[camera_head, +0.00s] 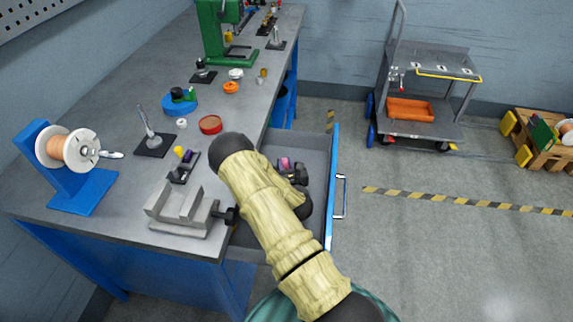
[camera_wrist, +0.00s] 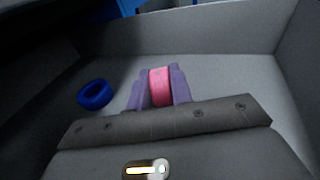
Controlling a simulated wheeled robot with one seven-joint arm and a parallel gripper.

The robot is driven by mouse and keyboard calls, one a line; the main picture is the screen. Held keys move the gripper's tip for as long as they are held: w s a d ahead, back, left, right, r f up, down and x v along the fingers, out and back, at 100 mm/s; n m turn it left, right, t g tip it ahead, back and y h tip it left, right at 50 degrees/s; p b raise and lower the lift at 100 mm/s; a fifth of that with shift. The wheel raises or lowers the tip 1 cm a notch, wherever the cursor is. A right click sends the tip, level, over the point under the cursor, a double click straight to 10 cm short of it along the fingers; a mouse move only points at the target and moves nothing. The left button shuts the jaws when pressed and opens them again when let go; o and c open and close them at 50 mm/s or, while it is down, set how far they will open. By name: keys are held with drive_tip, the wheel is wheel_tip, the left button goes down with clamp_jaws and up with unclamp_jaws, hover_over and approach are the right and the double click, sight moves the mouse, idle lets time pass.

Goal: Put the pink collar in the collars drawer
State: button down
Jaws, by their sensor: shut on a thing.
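The pink collar (camera_wrist: 159,87) is between the two purple fingers of my gripper (camera_wrist: 159,90) in the wrist view, and the gripper is shut on it. In the head view the pink collar (camera_head: 285,163) shows just past my arm, over the open drawer (camera_head: 312,146) with the blue front. The gripper (camera_head: 288,168) is inside the outline of the drawer, mostly hidden by my arm. In the wrist view the grey drawer floor (camera_wrist: 225,80) lies below the collar. I cannot tell whether the collar touches the floor. No drawer label is readable.
A blue ring (camera_wrist: 94,94) lies on the drawer floor, left of the gripper. The drawer's blue front (camera_head: 333,190) and grey walls bound the space around my gripper. A grey vise (camera_head: 183,212) stands at the bench edge beside my arm. A cart (camera_head: 425,90) stands farther off.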

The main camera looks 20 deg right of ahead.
drive_tip(key=shift+a+f, duration=0.1)
drive_tip(key=shift+a, duration=0.45)
drive_tip(key=shift+d+f, duration=0.15)
drive_tip(key=shift+f, duration=0.1)
drive_tip(key=c, duration=1.3)
unclamp_jaws()
drive_tip(key=shift+d+r, duration=0.1)
drive_tip(key=shift+o, duration=0.2)
drive_tip(key=shift+r, duration=0.2)
drive_tip(key=shift+s, duration=0.35)
drive_tip(key=v, duration=0.6)
drive_tip(key=shift+s+b, duration=0.35)
drive_tip(key=shift+s, duration=0.05)
